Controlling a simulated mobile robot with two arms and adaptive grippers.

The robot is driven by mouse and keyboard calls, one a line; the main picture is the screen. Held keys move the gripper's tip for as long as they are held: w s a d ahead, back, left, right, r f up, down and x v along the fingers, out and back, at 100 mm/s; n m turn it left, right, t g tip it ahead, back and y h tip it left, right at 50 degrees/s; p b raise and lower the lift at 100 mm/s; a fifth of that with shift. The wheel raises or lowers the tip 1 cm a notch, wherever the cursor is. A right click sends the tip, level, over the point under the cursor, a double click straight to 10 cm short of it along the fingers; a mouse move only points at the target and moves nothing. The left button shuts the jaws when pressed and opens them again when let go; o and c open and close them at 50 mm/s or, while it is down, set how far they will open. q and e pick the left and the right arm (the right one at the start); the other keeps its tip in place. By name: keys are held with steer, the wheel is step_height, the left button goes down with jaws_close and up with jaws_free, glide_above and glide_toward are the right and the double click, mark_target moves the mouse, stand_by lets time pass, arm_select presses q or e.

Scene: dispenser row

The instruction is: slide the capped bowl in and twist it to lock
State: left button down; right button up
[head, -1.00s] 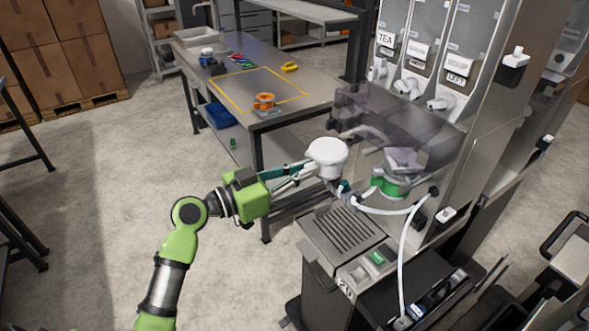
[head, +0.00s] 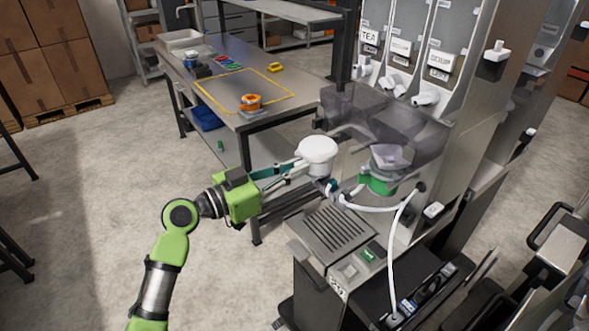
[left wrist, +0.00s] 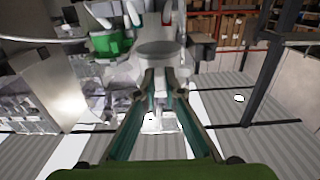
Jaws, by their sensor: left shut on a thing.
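The capped bowl (head: 317,150), with a white round cap on top and a grey body below, is held upright in front of the dispenser machine. My left gripper (head: 300,168) is shut on its side and holds it in the air, apart from the green collar (head: 379,185) under the clear hood. In the left wrist view the fingers (left wrist: 161,77) reach the grey bowl (left wrist: 155,62), and the green collar (left wrist: 108,44) shows to its left. My right gripper is not in view.
A slotted drip tray (head: 333,229) lies below the bowl. A white hose (head: 395,255) loops across the machine's front. The clear hood (head: 385,125) stands around the collar. A steel table (head: 222,70) with an orange-topped object (head: 250,102) stands behind.

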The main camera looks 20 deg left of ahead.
mark_target(311, 161)
arm_select(q)
steer(key=shift+w+d, duration=0.1)
steer(key=shift+w+d, duration=0.2)
steer(key=shift+w, duration=0.1)
steer(key=shift+b+x, duration=0.5)
steer(key=shift+x, duration=1.05)
steer(key=shift+w+d, duration=0.1)
steer(key=shift+w+d, duration=0.1)
steer(key=shift+b+x, duration=0.3)
steer(key=shift+x, duration=0.95)
steer(key=shift+w, duration=0.1)
steer(key=shift+b+x, duration=0.35)
steer(key=shift+x, duration=1.05)
